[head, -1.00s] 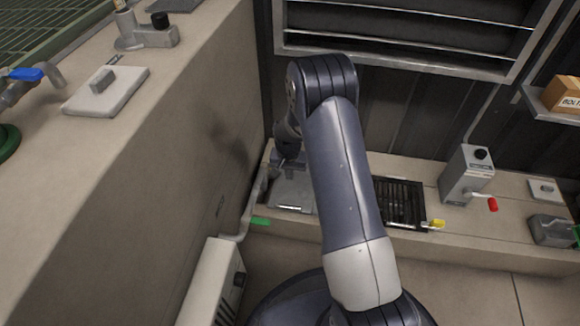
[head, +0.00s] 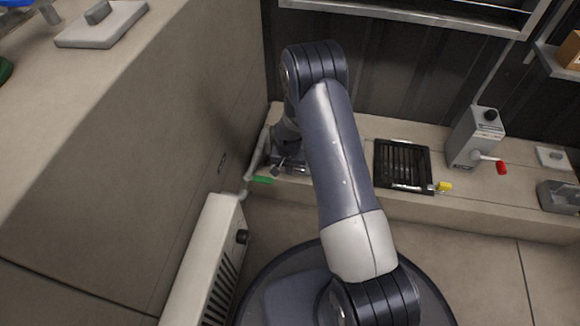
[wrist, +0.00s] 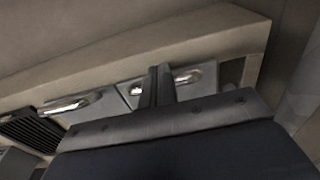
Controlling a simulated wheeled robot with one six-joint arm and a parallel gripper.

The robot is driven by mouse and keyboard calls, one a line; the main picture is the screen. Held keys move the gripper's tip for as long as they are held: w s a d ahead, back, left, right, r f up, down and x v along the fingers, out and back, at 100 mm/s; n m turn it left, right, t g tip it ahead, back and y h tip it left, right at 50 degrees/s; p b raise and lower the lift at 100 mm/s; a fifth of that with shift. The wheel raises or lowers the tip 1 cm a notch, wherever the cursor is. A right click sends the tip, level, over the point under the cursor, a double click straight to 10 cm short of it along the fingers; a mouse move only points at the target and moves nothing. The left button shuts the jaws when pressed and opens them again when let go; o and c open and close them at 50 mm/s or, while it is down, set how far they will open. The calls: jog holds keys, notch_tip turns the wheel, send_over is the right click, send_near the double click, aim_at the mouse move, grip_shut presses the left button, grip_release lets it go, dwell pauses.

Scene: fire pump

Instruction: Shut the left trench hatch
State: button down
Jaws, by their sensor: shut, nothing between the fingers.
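My gripper (head: 288,160) is low over the left end of the beige ledge and hides most of the grey plate there. A thin bright strip of that plate (head: 296,170) shows beside it. In the wrist view, my shut, empty fingers (wrist: 160,78) stand in front of flat grey plates with silver handles. One grey plate (wrist: 204,78) lies on the right, by the side wall, and looks like the left hatch. Another plate (wrist: 102,103) lies left of the fingers. Whether the fingers touch a plate, and whether the hatch is fully flush, I cannot tell.
A black grate (head: 403,160) lies to the right in the ledge, with a yellow-tipped lever (head: 443,187). A green-tipped lever (head: 262,180) is close to my gripper. A grey box with a red handle (head: 475,138) stands farther right. A tall beige wall (head: 150,150) bounds the left.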

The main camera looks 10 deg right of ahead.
jog(key=shift+r, duration=0.1)
dwell(0.3)
notch_tip(320, 180, up, 10)
jog(key=p, duration=0.4)
jog(key=shift+s+a+r+p, duration=0.2)
jog(key=shift+s+r+p, duration=0.05)
jog(key=shift+s+p, duration=0.2)
jog(key=f+b, duration=0.1)
jog(key=f, duration=0.2)
jog(key=f+b, duration=0.2)
jog(key=f, duration=0.2)
jog(key=w+f+b, duration=0.1)
jog(key=f+b, duration=0.1)
jog(key=f, duration=0.2)
jog(key=shift+d, duration=0.2)
jog(key=shift+w+r+p, duration=0.1)
jog(key=shift+r+p, duration=0.25)
jog(key=shift+r, duration=0.2)
jog(key=shift+d+r, duration=0.1)
jog(key=shift+r, duration=0.1)
jog(key=shift+f, duration=0.15)
